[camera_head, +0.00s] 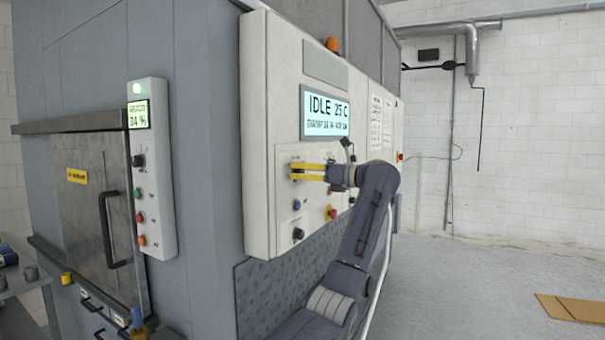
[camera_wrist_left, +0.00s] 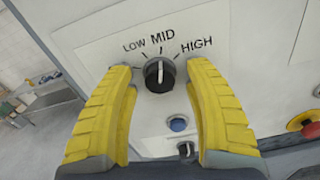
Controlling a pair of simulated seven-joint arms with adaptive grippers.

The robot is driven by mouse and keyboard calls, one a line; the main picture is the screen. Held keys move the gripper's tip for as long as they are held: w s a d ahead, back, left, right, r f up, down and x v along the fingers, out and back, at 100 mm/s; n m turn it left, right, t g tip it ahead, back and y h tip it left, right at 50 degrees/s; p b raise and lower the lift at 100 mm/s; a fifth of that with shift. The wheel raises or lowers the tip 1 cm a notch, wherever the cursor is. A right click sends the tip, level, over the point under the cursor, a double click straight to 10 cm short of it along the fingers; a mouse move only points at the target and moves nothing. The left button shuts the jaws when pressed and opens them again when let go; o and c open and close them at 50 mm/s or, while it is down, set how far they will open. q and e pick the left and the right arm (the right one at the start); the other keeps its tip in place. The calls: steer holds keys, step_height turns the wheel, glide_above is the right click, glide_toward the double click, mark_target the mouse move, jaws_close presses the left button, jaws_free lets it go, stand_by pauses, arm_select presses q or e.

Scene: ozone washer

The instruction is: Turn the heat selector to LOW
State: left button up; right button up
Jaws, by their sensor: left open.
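The heat selector is a black round knob (camera_wrist_left: 158,74) on a white panel, with LOW, MID and HIGH printed above it. Its white pointer mark stands nearly upright, toward MID. My left gripper (camera_wrist_left: 158,68) has yellow fingers, one on each side of the knob, open with gaps between fingers and knob. In the head view, my left gripper (camera_head: 293,171) reaches in to the control panel (camera_head: 258,130), and its fingers hide most of the selector. My right gripper is in neither view.
Below the selector are a blue button (camera_wrist_left: 178,124) and a smaller black knob (camera_wrist_left: 186,149). A red emergency button (camera_wrist_left: 303,122) sits to the right. The display (camera_head: 325,114) reads IDLE 25 C. A door with a black handle (camera_head: 113,230) is at left.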

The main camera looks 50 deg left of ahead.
arm_select(q)
jaws_close()
stand_by(0.4)
steer(key=shift+n, duration=0.3)
steer(key=n, duration=0.3)
steer(key=shift+f+n, duration=0.1)
steer(key=shift+n, duration=2.2)
jaws_free()
